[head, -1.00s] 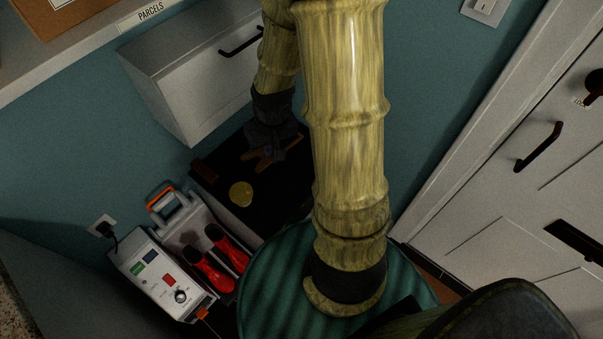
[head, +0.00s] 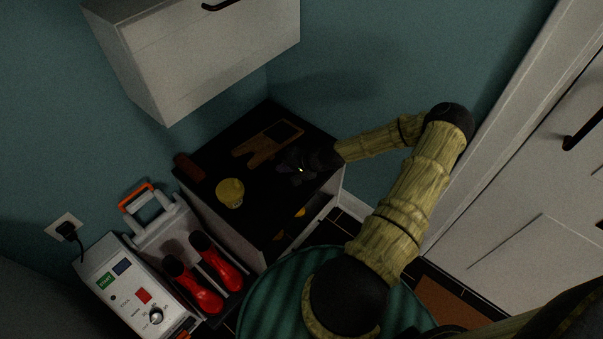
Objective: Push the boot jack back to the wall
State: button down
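The boot jack (head: 259,148), a flat wooden board with a notched left end and a dark pad at its right end, lies on the black top of a low cabinet (head: 222,160). Its padded end is close to the back wall; whether it touches the wall I cannot tell. My gripper (head: 284,163) is dark and low over the cabinet top, on the near right side of the boot jack. It looks apart from the board by a small gap. Its fingers blend into the black top, so their opening is unclear.
A yellow round tin (head: 230,193) and a reddish-brown block (head: 188,167) lie left on the cabinet top. A white wall cupboard (head: 205,60) hangs above. A boot dryer (head: 128,278) with red boots (head: 200,285) stands at left. A white door (head: 530,190) is at right.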

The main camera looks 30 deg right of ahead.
aim_at(280, 149)
jog(key=d+f+m+t+b, duration=0.1)
jog(key=d+f, duration=0.1)
jog(key=w+d+f+m+t+h+b, duration=0.1)
jog(key=d+f+m, duration=0.1)
jog(key=d, duration=0.1)
jog(key=w+d+f+m+t+b, duration=0.1)
jog(key=d, duration=0.1)
jog(key=shift+w+d+f+t+h+b, duration=0.2)
jog(key=shift+d+f+t+h+b, duration=0.1)
jog(key=shift+d+f+h, duration=0.1)
jog(key=shift+d+m, duration=0.15)
jog(key=shift+m, duration=0.15)
jog(key=shift+r, duration=0.1)
jog(key=shift+w, duration=0.1)
jog(key=shift+w+a+b, duration=0.1)
jog(key=shift+w+a, duration=0.35)
jog(key=shift+w, duration=0.7)
jog(key=shift+w+a+b, duration=0.15)
jog(key=shift+w+a, duration=0.3)
jog(key=shift+w, duration=0.7)
jog(key=shift+w+a+b, duration=0.1)
jog(key=shift+w+a, duration=0.35)
jog(key=shift+w, duration=0.7)
jog(key=shift+w+a, duration=0.2)
jog(key=shift+w, duration=0.4)
jog(key=shift+w+a+b, duration=0.25)
jog(key=shift+w+b, duration=0.05)
jog(key=shift+w, duration=0.35)
jog(key=shift+w+a, duration=0.1)
jog(key=shift+w, duration=0.2)
